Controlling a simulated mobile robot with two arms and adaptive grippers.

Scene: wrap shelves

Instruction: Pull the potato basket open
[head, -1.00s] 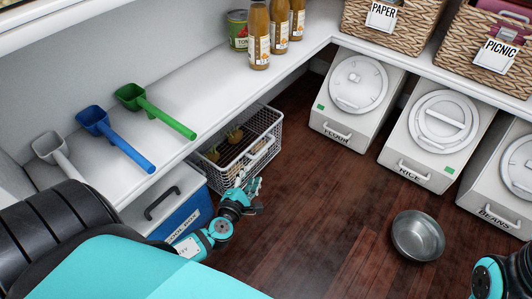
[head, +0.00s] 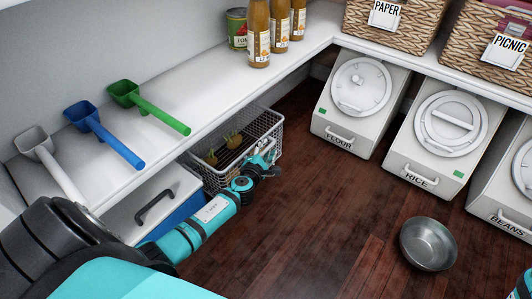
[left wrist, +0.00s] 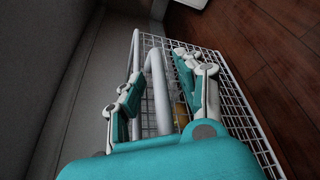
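The potato basket is a white wire basket (head: 279,138) on the floor under the left shelf. Brown potatoes with green sprouts (head: 233,140) show inside it. My left gripper (head: 268,162) is at the basket's front side, low and partly hidden by its own wrist. In the left wrist view, the gripper (left wrist: 160,95) is open, with one finger on each side of the basket's thick white handle (left wrist: 158,85). Gaps show between the fingers and the handle. The wire mesh (left wrist: 235,105) spreads behind the fingers. My right gripper is not in view.
A metal bowl (head: 428,243) lies on the floor. The dark wood floor (head: 320,210) before the basket is clear.

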